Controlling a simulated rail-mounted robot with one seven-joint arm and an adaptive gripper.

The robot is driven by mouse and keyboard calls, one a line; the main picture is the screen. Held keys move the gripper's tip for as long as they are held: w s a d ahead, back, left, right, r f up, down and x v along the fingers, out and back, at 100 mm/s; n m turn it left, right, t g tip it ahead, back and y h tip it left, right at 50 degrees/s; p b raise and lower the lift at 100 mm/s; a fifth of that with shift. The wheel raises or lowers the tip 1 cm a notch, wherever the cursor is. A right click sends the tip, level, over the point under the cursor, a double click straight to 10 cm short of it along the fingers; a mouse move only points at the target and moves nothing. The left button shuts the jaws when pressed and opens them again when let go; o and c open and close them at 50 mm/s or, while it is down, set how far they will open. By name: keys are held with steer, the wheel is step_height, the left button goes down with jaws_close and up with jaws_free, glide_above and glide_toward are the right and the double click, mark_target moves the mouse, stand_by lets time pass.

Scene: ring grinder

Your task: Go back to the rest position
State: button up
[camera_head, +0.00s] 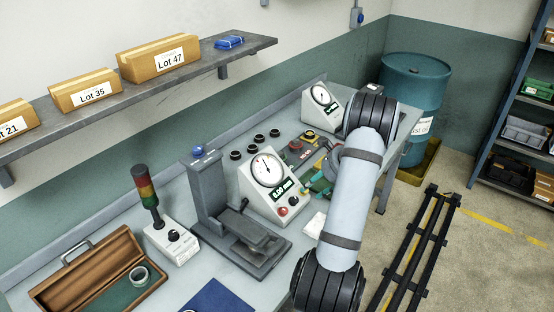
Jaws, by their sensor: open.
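My arm stands at the right of the head view, with a pale grey link between two black ribbed joints, in front of the bench (92,224). My gripper cannot be made out; the arm link covers the area where it may be. A green and teal item shows partly beside the link, too hidden to name. A dial gauge unit (268,185) with a lit green readout stands on the bench left of my arm. A second dial unit (321,107) stands farther back, close to the upper joint.
A grey press-like stand (215,197), a signal lamp (147,194) and an open wooden case (93,272) with a ring (139,275) stand on the bench. A shelf with lot boxes (158,58) hangs above. A blue drum (415,85) and rack (514,110) stand right; floor is partly clear.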

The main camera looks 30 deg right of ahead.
mark_target(296, 199)
steer(key=x, duration=1.1)
steer(key=shift+w+a+f, duration=0.1)
steer(key=shift+w+f, duration=0.1)
steer(key=shift+f, duration=0.1)
steer(key=shift+w+f, duration=0.1)
steer(key=shift+f, duration=0.1)
steer(key=shift+r+n+b, duration=0.15)
steer(key=shift+n+b, duration=0.2)
steer(key=shift+n, duration=0.45)
steer(key=shift+m, duration=0.3)
